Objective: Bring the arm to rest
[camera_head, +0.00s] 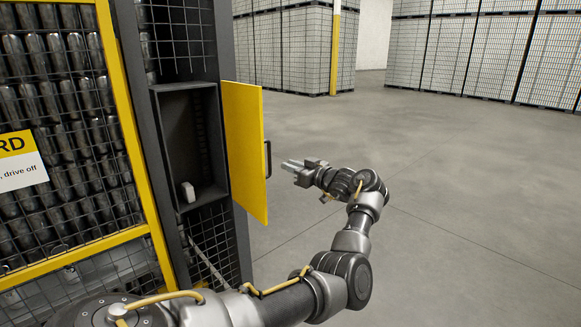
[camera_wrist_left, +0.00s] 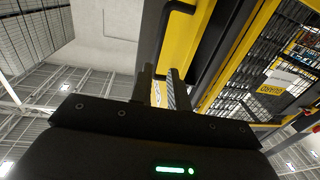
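My left gripper (camera_head: 288,165) is in the air just right of the yellow cabinet door (camera_head: 243,145), with its fingers pointing left toward the door's dark handle (camera_head: 267,159). In the left wrist view the two fingers of the gripper (camera_wrist_left: 160,75) stand apart with an empty gap between them. The black handle (camera_wrist_left: 150,38) and the yellow door (camera_wrist_left: 186,32) show beyond the fingertips there. The gripper appears clear of the handle. My left arm reaches in from the bottom left, bent at the elbow. My right gripper is not in view.
The door stands open beside a dark cabinet (camera_head: 172,140) holding a small white object (camera_head: 188,192). A yellow-framed mesh guard (camera_head: 134,150) with stacked cans behind it fills the left. Tall pallet stacks (camera_head: 290,50) stand far back. The grey floor (camera_head: 470,190) at right is clear.

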